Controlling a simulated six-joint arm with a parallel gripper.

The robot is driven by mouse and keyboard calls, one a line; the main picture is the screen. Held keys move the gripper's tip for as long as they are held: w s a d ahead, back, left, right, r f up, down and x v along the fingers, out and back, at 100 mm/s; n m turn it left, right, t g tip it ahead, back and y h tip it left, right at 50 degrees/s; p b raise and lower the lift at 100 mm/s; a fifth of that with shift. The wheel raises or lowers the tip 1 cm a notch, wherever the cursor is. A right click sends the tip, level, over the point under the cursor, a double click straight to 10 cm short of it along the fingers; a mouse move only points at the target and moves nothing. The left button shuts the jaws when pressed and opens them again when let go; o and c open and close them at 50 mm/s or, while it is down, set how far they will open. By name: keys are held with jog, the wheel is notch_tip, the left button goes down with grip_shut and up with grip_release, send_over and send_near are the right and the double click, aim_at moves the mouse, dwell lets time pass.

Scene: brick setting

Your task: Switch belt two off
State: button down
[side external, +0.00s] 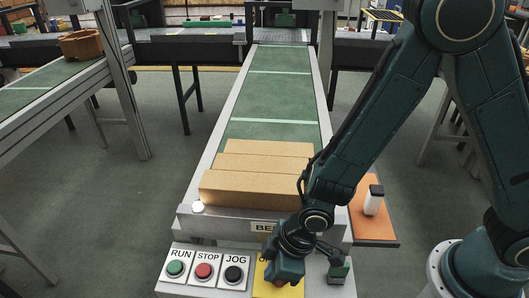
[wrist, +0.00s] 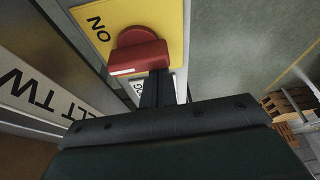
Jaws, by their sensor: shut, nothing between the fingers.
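A red rotary knob (wrist: 140,52) sits on a yellow plate (wrist: 172,18) in the wrist view. The plate carries the word ON, and the knob has a white mark at its lower left end. I cannot tell which setting it points to. My gripper (wrist: 156,88) is shut and empty, its dark fingers right at the knob's lower edge; I cannot tell whether they touch it. In the side view my gripper (side external: 281,272) is low over the yellow plate (side external: 262,290) and hides most of the knob.
Green RUN (side external: 175,268), red STOP (side external: 204,271) and black JOG (side external: 233,274) buttons lie left of my gripper. Several cardboard boxes (side external: 247,188) rest on the green belt (side external: 275,92). An orange shelf (side external: 372,225) holds a white, dark-topped object (side external: 373,201). A lamp (side external: 198,206) glows at the belt's end.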

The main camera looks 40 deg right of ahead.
jog(key=n, duration=0.2)
jog(key=n+g, duration=0.1)
jog(key=n, duration=0.1)
jog(key=shift+s+d+y, duration=0.15)
jog(key=shift+s+y, duration=0.2)
jog(key=shift+y, duration=0.05)
jog(key=shift+s+d+n+g, duration=0.2)
jog(key=shift+n+g, duration=0.2)
jog(key=shift+n, duration=0.8)
jog(key=shift+s+d+n+g, duration=0.15)
jog(key=shift+n+g, duration=0.25)
jog(key=shift+n, duration=0.8)
jog(key=shift+a, duration=0.2)
jog(key=shift+a, duration=1.75)
jog(key=shift+a+r, duration=0.1)
jog(key=shift+r, duration=0.25)
jog(key=v, duration=0.9)
jog(key=shift+d, duration=0.25)
jog(key=shift+s+r, duration=0.15)
